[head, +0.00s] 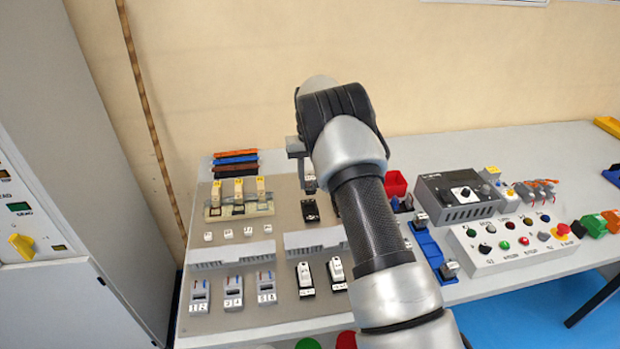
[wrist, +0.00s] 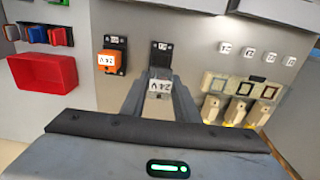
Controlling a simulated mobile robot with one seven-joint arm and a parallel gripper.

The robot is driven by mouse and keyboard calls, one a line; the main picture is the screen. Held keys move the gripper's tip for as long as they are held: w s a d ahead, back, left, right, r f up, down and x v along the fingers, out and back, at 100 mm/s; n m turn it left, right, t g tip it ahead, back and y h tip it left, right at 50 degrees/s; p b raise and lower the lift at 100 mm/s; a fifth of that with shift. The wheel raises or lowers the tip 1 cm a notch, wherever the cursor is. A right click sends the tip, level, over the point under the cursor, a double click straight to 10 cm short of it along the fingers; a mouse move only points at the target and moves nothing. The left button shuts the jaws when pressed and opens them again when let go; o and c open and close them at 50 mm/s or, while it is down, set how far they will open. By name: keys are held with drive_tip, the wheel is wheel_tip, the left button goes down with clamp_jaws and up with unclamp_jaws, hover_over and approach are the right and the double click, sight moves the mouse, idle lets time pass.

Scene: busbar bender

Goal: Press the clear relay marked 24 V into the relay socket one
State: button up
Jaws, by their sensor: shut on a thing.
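My gripper (wrist: 158,92) is shut on the clear relay (wrist: 160,88), whose white top label reads 24 V in the wrist view. In the head view my gripper (head: 298,152) is partly hidden by my arm, and the relay (head: 309,184) shows below it. An empty black relay socket (wrist: 162,54) lies just beyond the relay in the wrist view; its small label is too blurred to read. It also shows in the head view (head: 310,210). The relay appears held above the panel, apart from this socket.
An orange relay (wrist: 108,61) sits in a neighbouring black socket. A red bin (wrist: 42,73) stands beside it. Cream-coloured parts in a holder (head: 238,198) and a grey slotted duct (head: 232,254) are on the panel. A grey device (head: 455,195) stands to the right.

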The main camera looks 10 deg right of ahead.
sight(310, 193)
idle(0.3)
drive_tip(key=shift+f+b, duration=1.7)
drive_tip(key=shift+f, duration=1.2)
drive_tip(key=shift+f+b, duration=1)
drive_tip(key=shift+f, duration=0.25)
drive_tip(key=o, duration=1.2)
wheel_tip(310, 193, up, 17)
drive_tip(key=shift+r+p, duration=0.2)
drive_tip(key=shift+p, duration=0.4)
